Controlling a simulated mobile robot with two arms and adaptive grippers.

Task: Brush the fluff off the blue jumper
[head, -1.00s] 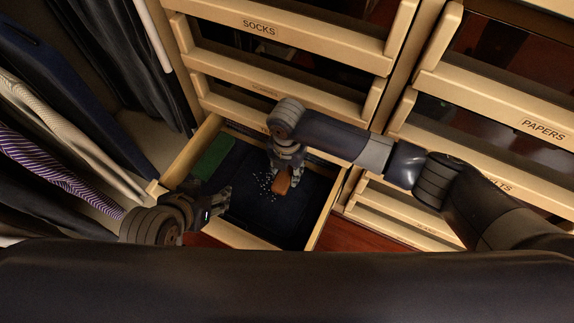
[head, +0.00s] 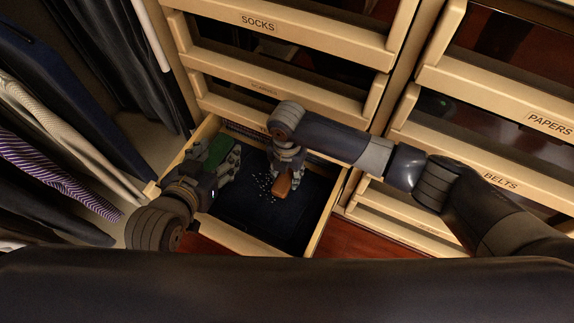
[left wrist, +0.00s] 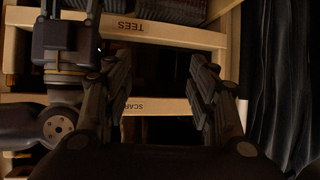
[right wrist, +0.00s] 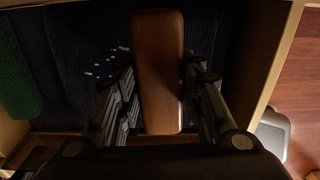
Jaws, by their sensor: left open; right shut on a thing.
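The dark blue jumper (head: 250,206) lies folded in the open drawer, with white fluff specks (head: 264,188) on it. My right gripper (head: 286,170) is shut on a brown wooden brush (head: 282,187) over the jumper. In the right wrist view the brush (right wrist: 158,75) sits between the fingers, with fluff (right wrist: 100,70) left of it; whether its bristles touch the cloth is hidden.
The drawer's side walls (head: 324,212) bound the space. Closed drawer fronts rise behind, including the socks drawer (head: 290,35). Hanging clothes (head: 50,110) crowd the left. More drawers (head: 490,178) stand at right, behind my right arm. Wooden floor (head: 350,240) shows in front.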

